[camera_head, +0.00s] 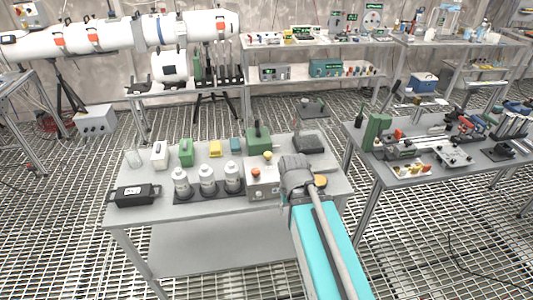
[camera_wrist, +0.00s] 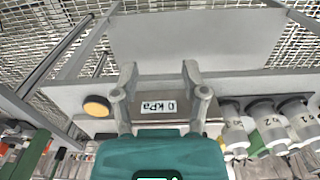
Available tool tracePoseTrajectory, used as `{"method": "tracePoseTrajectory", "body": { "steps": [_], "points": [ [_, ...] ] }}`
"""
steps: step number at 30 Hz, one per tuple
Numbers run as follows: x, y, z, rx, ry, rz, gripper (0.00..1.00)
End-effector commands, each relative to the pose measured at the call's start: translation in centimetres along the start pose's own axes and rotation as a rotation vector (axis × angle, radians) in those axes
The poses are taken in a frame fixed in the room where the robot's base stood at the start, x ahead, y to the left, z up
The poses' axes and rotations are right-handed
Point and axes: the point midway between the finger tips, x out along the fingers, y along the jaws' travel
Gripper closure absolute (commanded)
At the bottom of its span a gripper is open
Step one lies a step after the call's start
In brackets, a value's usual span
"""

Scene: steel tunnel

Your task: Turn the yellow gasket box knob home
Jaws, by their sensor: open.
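A round yellow-orange knob or disc (camera_head: 320,181) sits near the right front of the near table, beside my wrist. It also shows in the wrist view (camera_wrist: 97,106), left of my fingers. I cannot tell whether it is the gasket box knob. A pale box (camera_head: 262,183) with a red button and a small yellow ball-shaped top (camera_head: 267,156) stands just left of my wrist. My gripper (camera_wrist: 158,70) is open, its two fingers spread and empty. A "0 kPa" label (camera_wrist: 158,107) shows upside down between them. The fingers are mostly hidden in the head view.
Several white numbered bottles (camera_head: 207,180) stand left of the pale box. A black case (camera_head: 134,195) lies at the table's left end. A green block (camera_head: 258,140) and a dark device (camera_head: 308,143) stand behind. A second table (camera_head: 405,178) is at the right.

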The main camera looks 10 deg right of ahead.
Motion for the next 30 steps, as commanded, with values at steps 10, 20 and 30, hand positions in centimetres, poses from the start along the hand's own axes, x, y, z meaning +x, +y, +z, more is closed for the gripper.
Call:
{"method": "tracePoseTrajectory", "body": {
  "steps": [10,20,30],
  "points": [
    [0.0,0.0,0.0,0.0,0.0,0.0,0.34],
    [-1.6,-1.2,-2.9,-0.127,0.0,0.0,0.15],
    [-6.2,-1.1,-12.2,-0.568,0.0,0.0,0.15]
  ]
}}
